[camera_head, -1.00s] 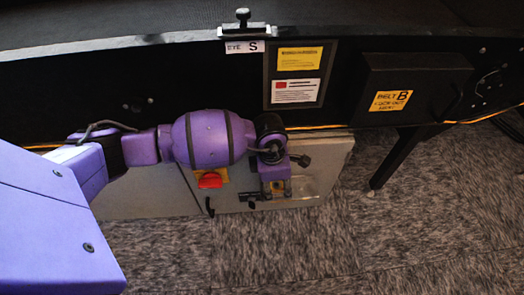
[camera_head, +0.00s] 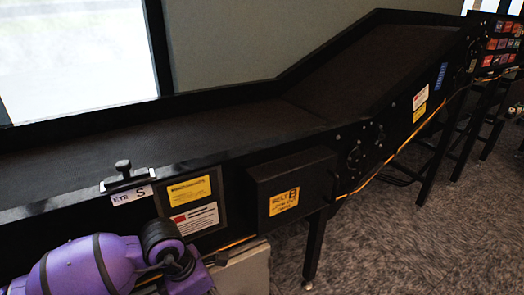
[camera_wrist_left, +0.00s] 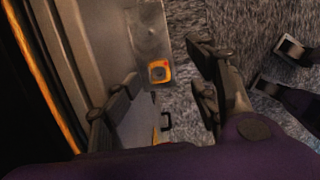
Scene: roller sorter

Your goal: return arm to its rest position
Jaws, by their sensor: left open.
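My left arm (camera_head: 85,265), purple with dark bands, reaches in at the lower left of the head view, in front of the black conveyor. Its gripper is cut off by the bottom edge there. In the left wrist view my left gripper (camera_wrist_left: 164,80) is open, with its dark fingers apart and nothing between them.
The black conveyor (camera_head: 150,150) runs across the head view and slopes up to the right. Clear carpet (camera_head: 420,220) lies at the right, around the conveyor legs.

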